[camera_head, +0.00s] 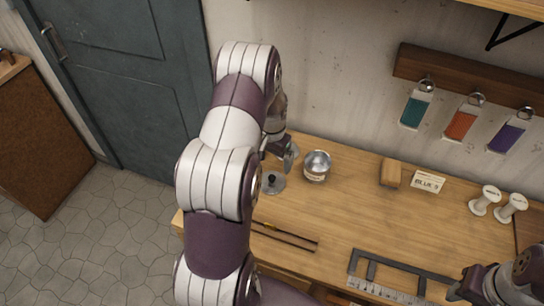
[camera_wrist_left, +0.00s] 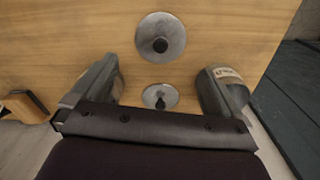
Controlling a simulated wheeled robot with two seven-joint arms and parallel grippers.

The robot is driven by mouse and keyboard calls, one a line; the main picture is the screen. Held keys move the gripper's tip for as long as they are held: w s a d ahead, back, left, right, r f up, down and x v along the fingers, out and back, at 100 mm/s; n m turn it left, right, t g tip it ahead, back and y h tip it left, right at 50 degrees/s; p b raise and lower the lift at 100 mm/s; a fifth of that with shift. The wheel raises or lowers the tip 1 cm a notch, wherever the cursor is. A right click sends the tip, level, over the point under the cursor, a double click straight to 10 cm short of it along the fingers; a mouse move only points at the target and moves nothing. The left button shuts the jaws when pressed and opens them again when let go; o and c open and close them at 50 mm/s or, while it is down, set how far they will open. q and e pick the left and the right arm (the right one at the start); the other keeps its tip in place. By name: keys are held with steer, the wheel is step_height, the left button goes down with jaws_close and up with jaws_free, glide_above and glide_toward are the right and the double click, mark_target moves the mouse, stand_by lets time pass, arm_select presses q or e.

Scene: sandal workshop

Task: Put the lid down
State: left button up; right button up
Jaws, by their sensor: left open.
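A round metal lid (camera_head: 272,183) with a black knob lies flat on the wooden bench, knob up. It also shows in the left wrist view (camera_wrist_left: 172,25). A round metal jar (camera_head: 317,167) with a pale label stands to its right and slightly farther back. My left gripper (camera_head: 283,153) is open, above and just behind the lid, apart from it. In the left wrist view, a smaller disc with a dark knob (camera_wrist_left: 160,97) shows between the fingers; I cannot tell whether it is a second lid or a reflection. My right gripper (camera_head: 470,284) is at the lower right.
A wooden block (camera_head: 390,172), a label card (camera_head: 428,181) and two white spools (camera_head: 498,204) stand to the right. Thin dark strips (camera_head: 285,236) and a dark frame with a ruler (camera_head: 385,290) lie in front. Coloured tags (camera_head: 461,123) hang on the wall.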

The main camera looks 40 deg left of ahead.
arm_select(q)
steer(key=s+d+r, duration=0.4)
steer(key=d+r, duration=0.5)
steer(key=d, duration=0.1)
steer(key=s+d+r+m+t, duration=0.1)
steer(key=s+d+r, duration=0.2)
steer(key=s+d, duration=0.4)
steer(key=s, duration=0.3)
steer(key=shift+d, duration=0.25)
